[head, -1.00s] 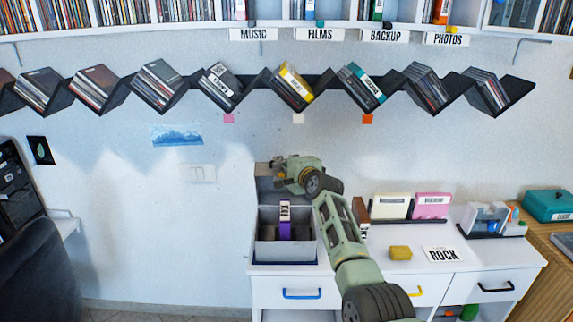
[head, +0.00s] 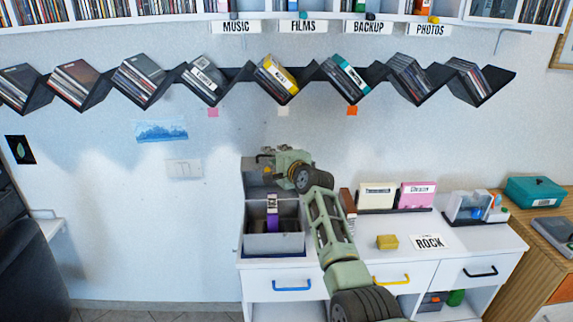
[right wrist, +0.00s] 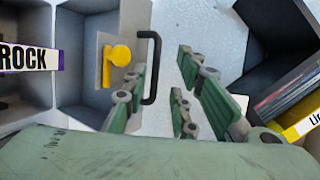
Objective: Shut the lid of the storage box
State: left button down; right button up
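The grey storage box (head: 262,243) stands at the left end of the white desk. Its lid (head: 257,178) is open, standing up at the back. A purple ROCK divider (head: 272,221) is inside the box; its label also shows in the right wrist view (right wrist: 30,58). In the right wrist view the lid (right wrist: 84,45) has a yellow latch (right wrist: 117,54) and a black handle (right wrist: 152,68). My right gripper (head: 278,150) is at the raised lid. Its fingers (right wrist: 160,82) are apart, with the handle close to the left finger. My left gripper is out of view.
A zigzag disc shelf (head: 235,74) runs along the wall above.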

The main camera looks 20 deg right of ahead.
jog(key=v, duration=1)
jog(key=shift+s, duration=0.2)
dwell(0.9)
